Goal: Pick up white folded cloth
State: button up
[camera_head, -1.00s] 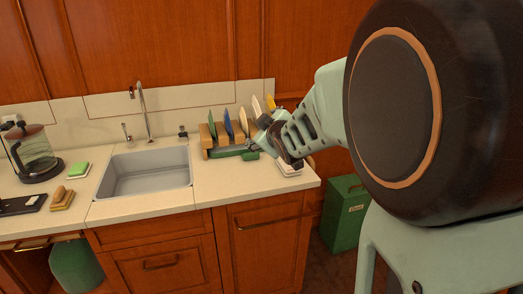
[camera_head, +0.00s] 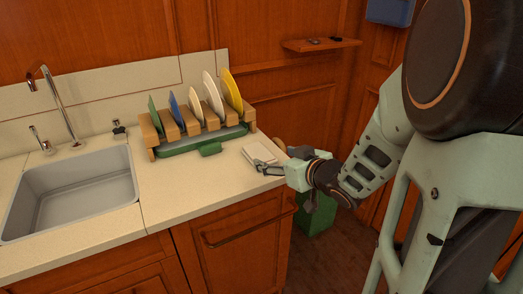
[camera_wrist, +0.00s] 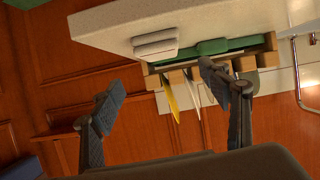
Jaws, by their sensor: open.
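The white folded cloth (camera_head: 258,153) lies flat on the right end of the counter, beside the dish rack. In the wrist view the cloth (camera_wrist: 156,43) shows near the counter edge, above and between my fingers. My gripper (camera_head: 268,167) is at the counter's right end, close to the near right side of the cloth. In the wrist view my gripper (camera_wrist: 163,95) has its two fingers spread wide, with nothing between them. Whether a finger touches the cloth is unclear.
A wooden dish rack (camera_head: 193,130) with several upright plates and a green tray (camera_head: 208,147) stands left of the cloth. A sink (camera_head: 75,190) with a faucet is farther left. A green bin (camera_head: 316,218) stands on the floor beyond the counter's right end. The front counter is clear.

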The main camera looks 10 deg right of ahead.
aim_at(259, 153)
jog(key=shift+w+f, duration=0.15)
jog(key=shift+f, duration=0.35)
jog(key=b+x, duration=0.3)
jog(key=x, duration=0.7)
jog(key=shift+w+a+r, duration=0.15)
jog(key=shift+w+a, duration=0.05)
jog(key=c, duration=1.2)
jog(key=shift+o, duration=0.2)
jog(key=shift+r, duration=0.15)
